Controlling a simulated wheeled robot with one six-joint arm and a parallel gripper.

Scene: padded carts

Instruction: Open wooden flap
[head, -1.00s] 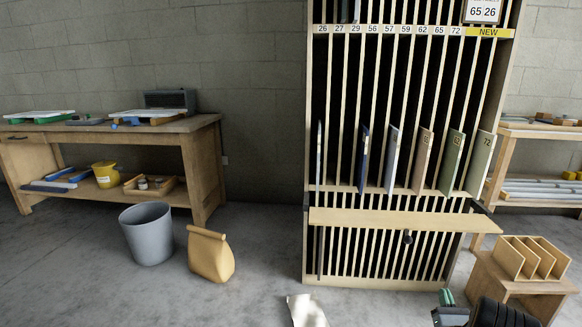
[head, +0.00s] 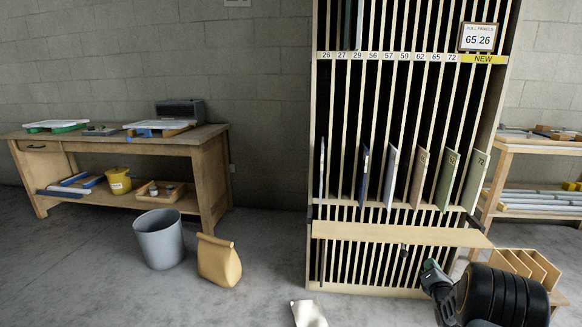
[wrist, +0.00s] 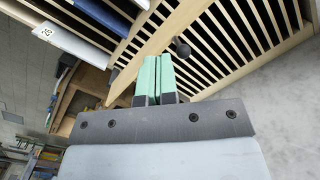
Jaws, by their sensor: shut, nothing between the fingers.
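The wooden flap (head: 395,234) is a long pale board across the lower front of the slotted rack. It appears to jut out from the rack, with slots visible above and below it. A small dark knob (head: 404,248) shows at its lower edge. In the wrist view the flap (wrist: 150,55) runs diagonally, with the dark knob (wrist: 182,48) beside it. My gripper (head: 430,266) is below the flap's right half; its green fingertips (wrist: 160,62) are together and empty, short of the knob in the picture. I cannot tell whether they touch the flap.
Coloured panels (head: 447,180) stand in the rack slots above the flap. A small wooden divider rack (head: 535,268) is behind my arm at right. A grey bin (head: 159,240), a tan bag (head: 219,261) and a workbench (head: 205,165) stand left. Floor between bag and rack is clear.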

